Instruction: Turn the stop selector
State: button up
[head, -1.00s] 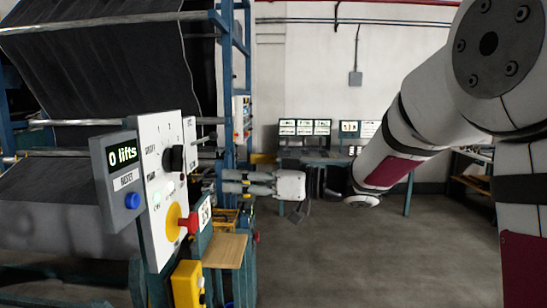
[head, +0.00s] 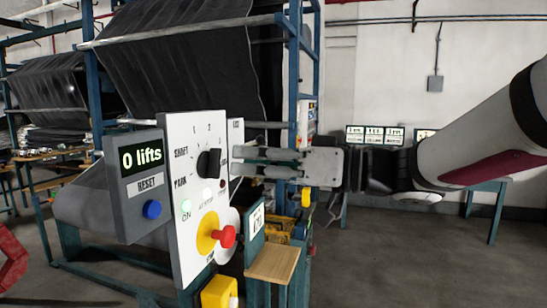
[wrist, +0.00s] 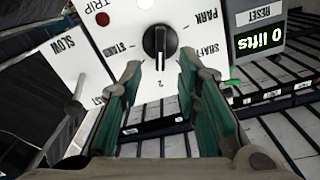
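The stop selector, a black rotary knob (head: 208,163), sits on a white upright panel (head: 183,245) with marks such as SHAFT and PARK. In the wrist view the knob (wrist: 159,42) appears upside down among its labels, its white line pointing down the picture towards the 2. My gripper (head: 236,161) is to the right of the panel in the head view, its fingers pointing at it. In the wrist view my gripper (wrist: 159,68) is open, its teal-padded fingers on either side of the knob's line and apart from it. Whether the tips reach the knob's depth is unclear.
A grey box (head: 132,222) beside the panel shows 0 lifts and carries a blue RESET button (head: 152,209). A red knob on a yellow disc (head: 207,232) is below the selector. A blue frame (head: 293,80) with dark fabric stands behind. Floor at right is open.

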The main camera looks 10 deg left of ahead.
aim_at(221, 160)
jog(key=shift+w+a, duration=0.15)
jog(key=shift+a, duration=2.05)
grip_shut()
